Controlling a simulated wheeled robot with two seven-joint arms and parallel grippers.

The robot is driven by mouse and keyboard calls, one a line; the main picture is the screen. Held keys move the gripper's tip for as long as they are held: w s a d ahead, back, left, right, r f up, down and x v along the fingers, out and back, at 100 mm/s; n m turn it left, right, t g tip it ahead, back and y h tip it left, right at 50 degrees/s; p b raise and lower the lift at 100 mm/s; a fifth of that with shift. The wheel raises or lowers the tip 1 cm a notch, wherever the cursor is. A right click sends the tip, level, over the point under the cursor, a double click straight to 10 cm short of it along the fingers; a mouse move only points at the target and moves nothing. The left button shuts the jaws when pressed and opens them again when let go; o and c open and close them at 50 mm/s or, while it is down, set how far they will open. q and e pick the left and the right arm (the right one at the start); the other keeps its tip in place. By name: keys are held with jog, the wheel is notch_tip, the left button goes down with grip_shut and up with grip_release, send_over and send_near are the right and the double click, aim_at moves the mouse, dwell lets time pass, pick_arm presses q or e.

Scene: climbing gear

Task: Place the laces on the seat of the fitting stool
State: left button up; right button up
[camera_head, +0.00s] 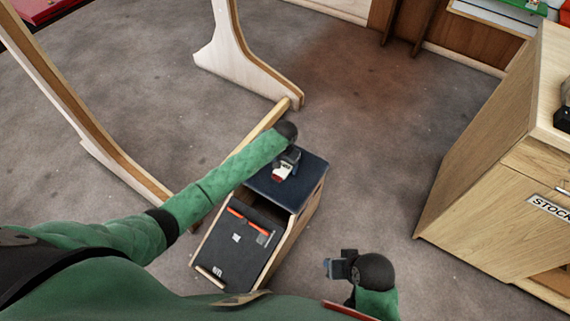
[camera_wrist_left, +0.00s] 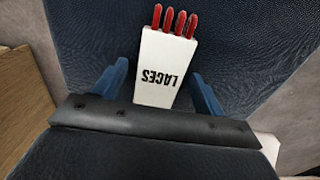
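The laces (camera_wrist_left: 162,75), a white packet marked LACES with several red tips, lie on or just above the dark blue seat (camera_head: 306,176) of the fitting stool. The packet also shows in the head view (camera_head: 282,173). My left gripper (camera_wrist_left: 165,90) is over the seat, its two blue fingers on either side of the packet with narrow gaps visible. It is open in the left wrist view; in the head view the gripper (camera_head: 287,165) partly hides the packet. My right gripper (camera_head: 332,268) is to the right of the stool, apart from it, with nothing visible in it.
The stool's sloped front (camera_head: 233,250) is dark with orange strips. A wooden cabinet labelled STOCK (camera_head: 480,205) stands at the right. A pale wooden frame (camera_head: 236,62) stands behind and left of the stool. Grey carpet (camera_head: 375,120) is free between stool and cabinet.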

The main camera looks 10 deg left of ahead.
aim_at(285, 166)
pick_arm(q)
notch_tip(285, 166, up, 12)
jog(key=s+d+f+t+h, duration=0.15)
jog(key=s+d, duration=0.25)
jog(key=s, duration=0.6)
jog(key=s+d+f+h, duration=0.2)
jog(key=s+d, duration=0.2)
jog(key=s, duration=0.6)
jog(key=s+a+r+t, duration=0.1)
jog(key=s+r, duration=0.2)
jog(key=s, duration=0.6)
jog(key=s+a+r+n+t, duration=0.1)
jog(key=s+a+r, duration=0.1)
jog(key=s, duration=0.7)
jog(key=shift+s+a+r+n, duration=0.15)
jog(key=shift+a+r+n, duration=0.15)
jog(key=shift+r, duration=0.2)
